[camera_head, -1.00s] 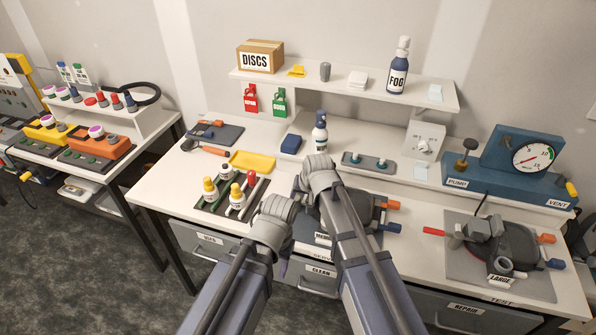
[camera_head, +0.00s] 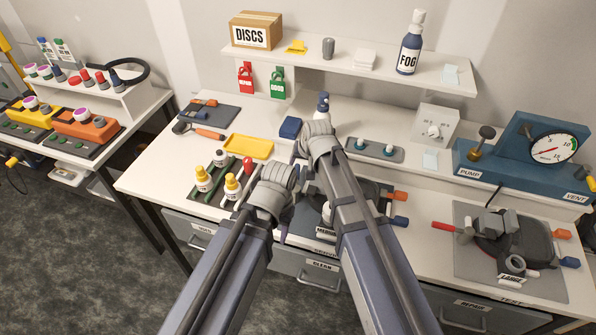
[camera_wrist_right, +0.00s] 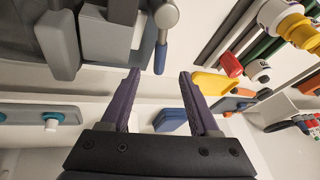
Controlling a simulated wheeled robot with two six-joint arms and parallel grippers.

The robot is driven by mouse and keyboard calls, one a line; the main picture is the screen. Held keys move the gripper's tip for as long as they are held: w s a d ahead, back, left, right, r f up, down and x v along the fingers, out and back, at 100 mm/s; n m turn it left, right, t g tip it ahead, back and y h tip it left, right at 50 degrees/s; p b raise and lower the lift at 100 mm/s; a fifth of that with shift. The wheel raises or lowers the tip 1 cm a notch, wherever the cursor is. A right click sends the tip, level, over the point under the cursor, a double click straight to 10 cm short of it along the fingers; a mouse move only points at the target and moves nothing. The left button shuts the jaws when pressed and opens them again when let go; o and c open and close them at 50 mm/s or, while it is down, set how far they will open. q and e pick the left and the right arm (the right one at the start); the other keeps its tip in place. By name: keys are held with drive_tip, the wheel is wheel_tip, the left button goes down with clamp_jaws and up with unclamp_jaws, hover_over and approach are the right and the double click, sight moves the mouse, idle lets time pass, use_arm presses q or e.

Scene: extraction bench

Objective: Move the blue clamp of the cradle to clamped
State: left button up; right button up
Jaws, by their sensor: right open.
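The cradle (camera_head: 372,190) stands on the bench in the middle, largely hidden by my right arm. On its right side a blue-ended handle (camera_head: 401,221) and an orange-ended one (camera_head: 399,196) stick out. In the right wrist view, grey cradle parts (camera_wrist_right: 60,45) are at the upper left, with a blue-tipped lever (camera_wrist_right: 160,57) at the top. My right gripper (camera_wrist_right: 160,73) is open and empty; the lever's tip shows between its fingertips, with no contact visible. In the head view its fingers are mostly hidden. My left gripper (camera_head: 284,230) is mostly hidden behind its wrist.
A second cradle labelled LARGE (camera_head: 510,235) stands at the right. Bottles in a rack (camera_head: 216,199) and a yellow tray (camera_head: 250,147) lie left of my arms. A blue block (camera_head: 291,127) and a panel with two teal knobs (camera_head: 368,148) are behind.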

sight(298, 172)
drive_tip(key=b+x, duration=0.6)
drive_tip(key=x, duration=0.1)
drive_tip(key=shift+c, duration=0.4)
clamp_jaws()
idle(1.0)
